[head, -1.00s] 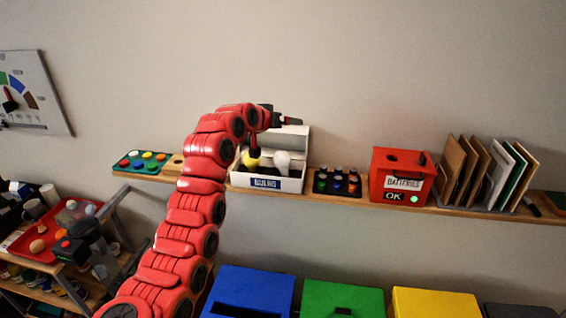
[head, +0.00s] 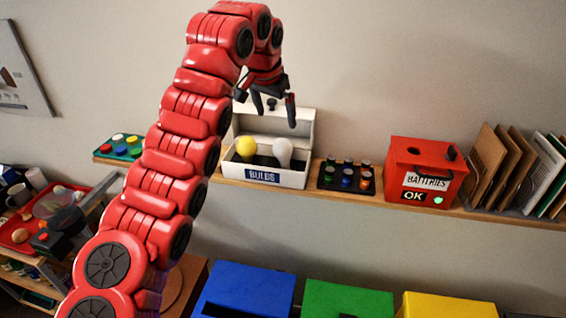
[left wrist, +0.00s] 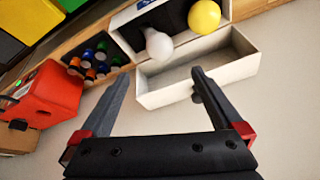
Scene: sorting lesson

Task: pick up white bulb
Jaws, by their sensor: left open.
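The white bulb (head: 283,152) lies in the right part of the white box labelled BULBS (head: 293,178) on the wall shelf. It also shows in the left wrist view (left wrist: 159,45), near the top middle. A yellow bulb (head: 246,147) lies to its left in the same box; the left wrist view shows it too (left wrist: 204,16). My left gripper (head: 276,116) is open and empty, above the box in front of its raised lid. In the left wrist view its fingers (left wrist: 160,84) are spread wide, with the lid behind them. My right gripper is not seen.
Right of the box stand a dark tray of small batteries (head: 347,178) and a red BATTERIES box (head: 424,172). Upright boards (head: 507,165) fill the shelf's right end. A green tray with coloured pieces (head: 122,146) is at left. Blue, green and yellow bins (head: 349,300) stand below.

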